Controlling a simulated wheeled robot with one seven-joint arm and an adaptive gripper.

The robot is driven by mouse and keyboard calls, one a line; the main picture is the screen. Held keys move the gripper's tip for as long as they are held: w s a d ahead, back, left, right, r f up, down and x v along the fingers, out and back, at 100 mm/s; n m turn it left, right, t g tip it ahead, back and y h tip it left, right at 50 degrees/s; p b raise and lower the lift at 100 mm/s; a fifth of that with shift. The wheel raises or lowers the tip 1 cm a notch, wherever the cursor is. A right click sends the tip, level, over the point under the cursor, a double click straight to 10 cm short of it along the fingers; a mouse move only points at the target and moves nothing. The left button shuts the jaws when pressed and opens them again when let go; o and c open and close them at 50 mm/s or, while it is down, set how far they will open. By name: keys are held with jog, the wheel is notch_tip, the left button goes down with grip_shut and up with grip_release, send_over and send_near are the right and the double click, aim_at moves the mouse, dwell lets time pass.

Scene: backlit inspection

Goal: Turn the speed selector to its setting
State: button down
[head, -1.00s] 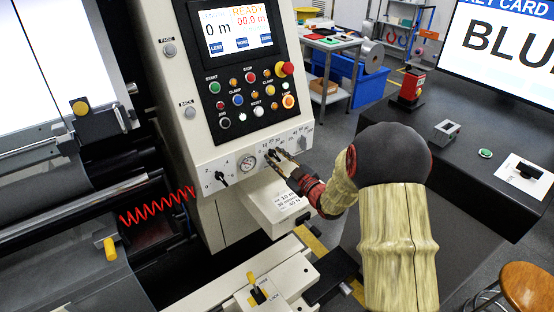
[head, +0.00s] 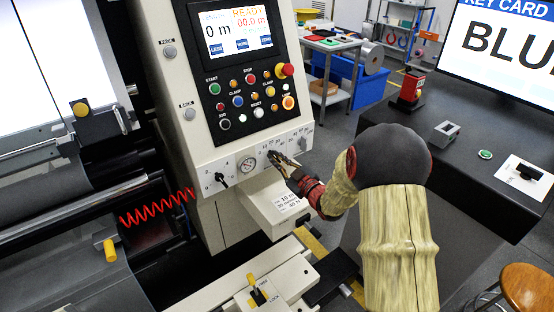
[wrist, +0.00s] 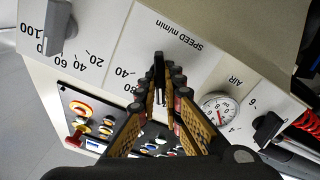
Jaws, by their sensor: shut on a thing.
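The speed selector is a small black knob (wrist: 158,68) on the sloped cream panel, under the label "SPEED m/min" in the wrist view. My gripper (wrist: 166,80) is shut on it, with one finger on each side. Some scale numbers, including a 40, show beside it; the rest are hidden by the fingers, and I cannot tell which mark the knob points at. In the head view my gripper (head: 275,159) reaches the panel from the right and covers most of the knob.
An air gauge (wrist: 219,108) and another black knob (wrist: 268,127) sit to one side of the selector. A grey knob (wrist: 57,27) with a scale to 100 is on the other side. The button panel (head: 252,97) with a screen is above. A cream box (head: 275,207) projects below.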

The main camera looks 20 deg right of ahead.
jog(key=shift+m, duration=0.4)
jog(key=m+p, duration=0.2)
jog(key=m, duration=0.2)
jog(key=shift+r+m+p, duration=0.1)
jog(key=shift+m+p, duration=0.2)
jog(key=shift+p, duration=0.05)
jog(key=shift+d+m+p, duration=0.15)
jog(key=shift+m+p, duration=1.5)
jog(key=shift+m, duration=1.45)
jog(key=c, duration=1.9)
grip_release()
